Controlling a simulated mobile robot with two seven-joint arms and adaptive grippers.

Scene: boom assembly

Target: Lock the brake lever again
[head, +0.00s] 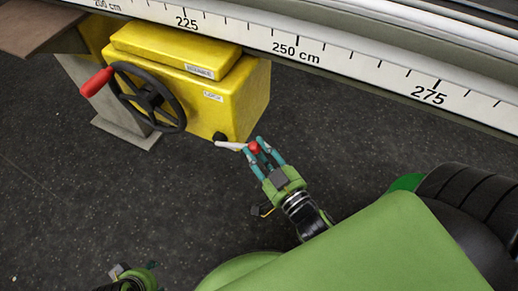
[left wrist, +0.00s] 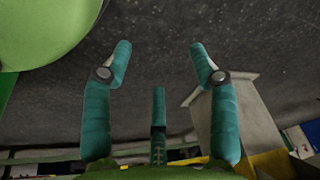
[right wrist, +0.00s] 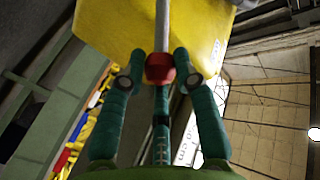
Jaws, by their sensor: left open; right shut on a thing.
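The brake lever (head: 229,145) is a pale rod with a red knob (head: 255,147). It sticks out from a dark pivot low on the yellow box (head: 232,105), pointing right and slightly down in the head view. My right gripper (head: 261,152) is shut on the red knob. In the right wrist view the knob (right wrist: 160,67) sits between the fingertips, and the rod (right wrist: 162,25) runs up past the yellow box. My left gripper (head: 135,270) is at the bottom edge of the head view, partly cut off. Its fingers (left wrist: 157,62) are apart and empty in the left wrist view.
A black handwheel (head: 157,86) with a red handle (head: 97,81) is on the box's left face. A rail with a centimetre scale (head: 350,68) runs above the box. A grey post (head: 110,107) stands behind the wheel. The dark floor (head: 120,200) is clear.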

